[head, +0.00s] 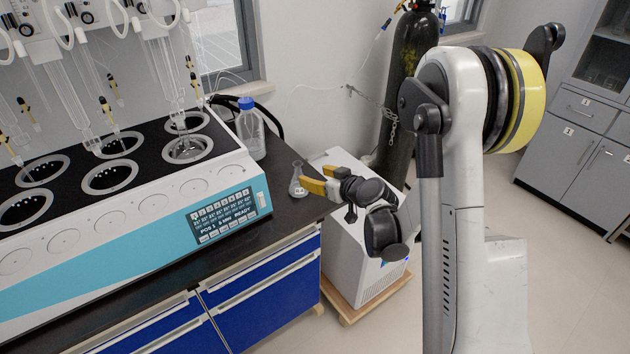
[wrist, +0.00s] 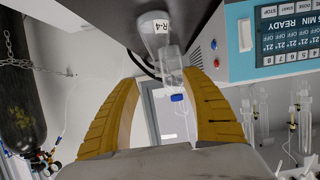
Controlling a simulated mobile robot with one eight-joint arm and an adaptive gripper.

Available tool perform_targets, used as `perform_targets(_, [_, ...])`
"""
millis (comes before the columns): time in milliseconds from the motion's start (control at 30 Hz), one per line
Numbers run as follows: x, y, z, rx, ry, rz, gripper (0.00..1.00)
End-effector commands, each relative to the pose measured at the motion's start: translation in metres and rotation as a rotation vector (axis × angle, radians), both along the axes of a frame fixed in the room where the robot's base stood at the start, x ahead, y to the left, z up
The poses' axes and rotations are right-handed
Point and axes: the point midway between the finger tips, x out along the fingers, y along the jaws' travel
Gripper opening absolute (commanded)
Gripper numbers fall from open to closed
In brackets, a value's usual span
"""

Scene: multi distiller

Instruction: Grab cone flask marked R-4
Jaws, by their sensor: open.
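The clear cone flask marked R-4 (head: 296,184) stands upright on the dark bench top near its right end in the head view. In the wrist view, which is upside down, the flask (wrist: 152,42) shows its R-4 label and points its neck toward the fingers. My gripper (head: 315,177) reaches in from the right with its yellow fingers spread beside the flask. In the wrist view my gripper (wrist: 160,82) is open, with the flask's neck near the gap between the fingertips. I cannot tell whether a finger touches the glass.
A blue-capped bottle (head: 250,130) stands on the bench left of the flask, beside the white and blue distiller (head: 190,200) with its glassware. A white cabinet unit (head: 350,255) stands right of the bench below my gripper. A dark gas cylinder (head: 408,85) is chained behind.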

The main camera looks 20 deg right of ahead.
Motion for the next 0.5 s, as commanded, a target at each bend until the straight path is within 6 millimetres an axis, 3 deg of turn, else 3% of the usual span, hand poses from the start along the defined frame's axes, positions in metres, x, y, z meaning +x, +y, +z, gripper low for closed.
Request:
perform_targets(300, [0.041,0.014,-0.021,-0.001,0.000,0.003,0.56])
perform_targets(500, [0.055,0.018,-0.028,0.000,0.001,0.002,0.56])
